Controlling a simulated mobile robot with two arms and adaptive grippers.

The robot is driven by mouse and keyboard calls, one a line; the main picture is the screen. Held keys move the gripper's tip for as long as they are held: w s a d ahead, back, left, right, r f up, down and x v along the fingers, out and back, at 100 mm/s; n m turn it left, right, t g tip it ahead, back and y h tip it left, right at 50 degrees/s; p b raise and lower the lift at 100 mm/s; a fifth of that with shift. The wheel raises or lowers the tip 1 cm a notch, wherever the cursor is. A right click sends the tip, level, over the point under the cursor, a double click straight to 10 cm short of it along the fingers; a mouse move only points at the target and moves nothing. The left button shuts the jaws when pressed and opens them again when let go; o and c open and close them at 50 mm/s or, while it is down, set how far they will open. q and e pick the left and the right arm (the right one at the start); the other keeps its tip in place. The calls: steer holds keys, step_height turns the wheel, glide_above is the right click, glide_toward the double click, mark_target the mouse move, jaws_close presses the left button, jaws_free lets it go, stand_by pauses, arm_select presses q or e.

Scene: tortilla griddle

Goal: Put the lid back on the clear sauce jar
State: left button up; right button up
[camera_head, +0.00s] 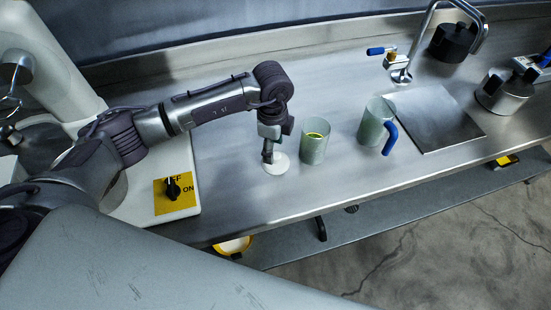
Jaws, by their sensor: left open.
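A round white lid (279,165) lies on the metal counter, left of the jars. My left gripper (268,158) is open and points down at the lid, with its fingertips over the lid's left part. I cannot tell whether they touch it. The clear sauce jar (314,150) stands upright just right of the lid, with its top open and something yellow-green showing inside. My right gripper is not in view.
A clear jug with a blue handle (376,123) stands right of the jar. Beyond it are a flat metal plate (435,118), a faucet (401,72) and a metal pot (503,95). A yellow ON/OFF switch panel (183,203) is at left. The counter's front edge runs close below the jars.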

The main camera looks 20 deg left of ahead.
arm_select(q)
steer(key=f, duration=0.1)
steer(key=f+p, duration=0.1)
steer(key=f, duration=0.1)
steer(key=shift+w+d+f, duration=0.1)
steer(key=shift+w+f, duration=0.15)
steer(key=shift+f, duration=0.55)
steer(key=c, duration=1)
step_height(320, 180, up, 9)
steer(key=shift+f+b, duration=0.1)
steer(key=shift+b, duration=1.05)
steer(key=shift+r, duration=0.65)
